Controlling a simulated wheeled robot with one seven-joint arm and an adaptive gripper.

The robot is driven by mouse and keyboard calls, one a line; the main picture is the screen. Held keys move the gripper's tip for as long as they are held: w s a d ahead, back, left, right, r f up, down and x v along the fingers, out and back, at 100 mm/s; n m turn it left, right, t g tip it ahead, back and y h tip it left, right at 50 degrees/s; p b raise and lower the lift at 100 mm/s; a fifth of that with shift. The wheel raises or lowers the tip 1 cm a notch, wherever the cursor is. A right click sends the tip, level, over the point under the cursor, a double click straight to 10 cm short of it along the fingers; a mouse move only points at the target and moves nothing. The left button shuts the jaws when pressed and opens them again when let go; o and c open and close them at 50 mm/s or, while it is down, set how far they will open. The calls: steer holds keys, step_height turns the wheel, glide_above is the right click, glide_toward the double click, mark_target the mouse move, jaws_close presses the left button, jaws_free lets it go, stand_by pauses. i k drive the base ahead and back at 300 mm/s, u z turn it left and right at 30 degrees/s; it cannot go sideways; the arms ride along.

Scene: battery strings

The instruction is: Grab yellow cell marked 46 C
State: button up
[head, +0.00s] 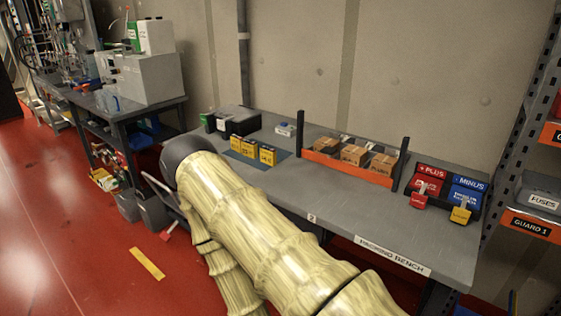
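Three yellow cells stand in a row on a dark blue-grey mat (283,155) on the grey bench. The rightmost yellow cell (267,155) has a dark label that seems to read 46 C, though the print is small. The middle yellow cell (248,148) and the left yellow cell (235,143) have labels too small to read surely. My pale, ribbed arm crosses the foreground and ends in a dark rounded joint left of the cells. My gripper's fingers do not show; they are out of sight beyond that joint. No contact with a cell is visible.
An orange-fronted rack (346,173) with brown boxes stands right of the cells, between dark posts. Red PLUS (431,172) and blue MINUS (468,184) blocks are at the bench's right end. A black case (238,121) stands behind the cells. The bench front middle is clear.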

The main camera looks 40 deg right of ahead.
mark_target(268, 154)
steer(key=z, duration=1)
steer(key=i, duration=0.1)
steer(key=u, duration=0.05)
